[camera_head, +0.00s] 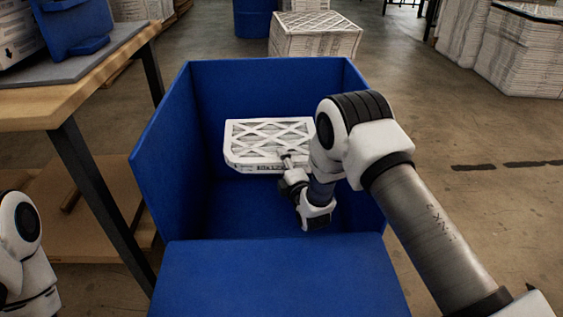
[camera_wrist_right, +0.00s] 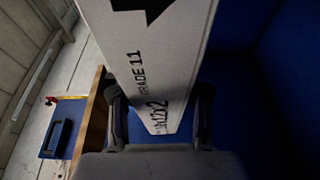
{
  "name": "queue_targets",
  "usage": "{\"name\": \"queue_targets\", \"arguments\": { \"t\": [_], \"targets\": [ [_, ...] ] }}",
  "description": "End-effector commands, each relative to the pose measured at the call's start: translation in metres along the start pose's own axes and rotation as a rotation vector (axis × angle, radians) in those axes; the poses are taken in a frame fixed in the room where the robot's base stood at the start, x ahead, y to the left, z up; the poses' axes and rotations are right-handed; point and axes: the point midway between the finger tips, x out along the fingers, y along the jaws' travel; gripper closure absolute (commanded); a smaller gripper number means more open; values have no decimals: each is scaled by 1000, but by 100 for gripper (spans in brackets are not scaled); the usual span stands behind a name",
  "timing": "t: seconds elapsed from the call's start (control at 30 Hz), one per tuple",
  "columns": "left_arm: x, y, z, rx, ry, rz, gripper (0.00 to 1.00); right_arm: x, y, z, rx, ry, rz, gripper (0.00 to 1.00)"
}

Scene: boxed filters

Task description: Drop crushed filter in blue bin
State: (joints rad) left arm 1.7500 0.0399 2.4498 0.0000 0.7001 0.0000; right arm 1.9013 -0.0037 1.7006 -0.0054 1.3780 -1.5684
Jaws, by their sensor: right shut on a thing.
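The filter (camera_head: 262,138) is a flat white box with a lattice face and one slanted corner. My right gripper (camera_head: 287,163) is shut on its near edge and holds it inside the blue bin (camera_head: 165,150), above the bin's floor. In the right wrist view the filter (camera_wrist_right: 150,70) stands between the two fingers of the right gripper (camera_wrist_right: 158,115), with black print on its side. The blue bin has tall back and side walls and a lower front panel. My left arm shows only partly at the lower left; its gripper is out of frame.
A wooden workbench (camera_head: 75,95) with a grey mat and a blue fixture (camera_head: 75,30) stands left of the bin. A stack of filters (camera_head: 315,38) stands behind the bin, with more stacks (camera_head: 535,50) at the back right. The floor to the right is clear.

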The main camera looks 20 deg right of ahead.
Motion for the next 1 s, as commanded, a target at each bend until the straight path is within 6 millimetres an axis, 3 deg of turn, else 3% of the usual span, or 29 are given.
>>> {"name": "queue_targets", "arguments": {
  "t": [0.17,0.2,0.27,0.67,0.77,1.0],
  "targets": [
    [0,0,0,0,-1,0,59,0,1,0,0,0,1,99],
    [0,0,0,0,-1,0,59,0,1,0,0,0,1,47],
    [0,0,0,0,-1,0,59,0,1,0,0,0,1,26],
    [0,0,0,0,0,0,59,-7,0,0,0,0,-2,25],
    [0,0,0,0,0,0,59,-23,-1,0,0,0,-3,25],
    [0,0,0,0,0,0,59,-84,-1,0,0,0,-5,25]
  ]
}}
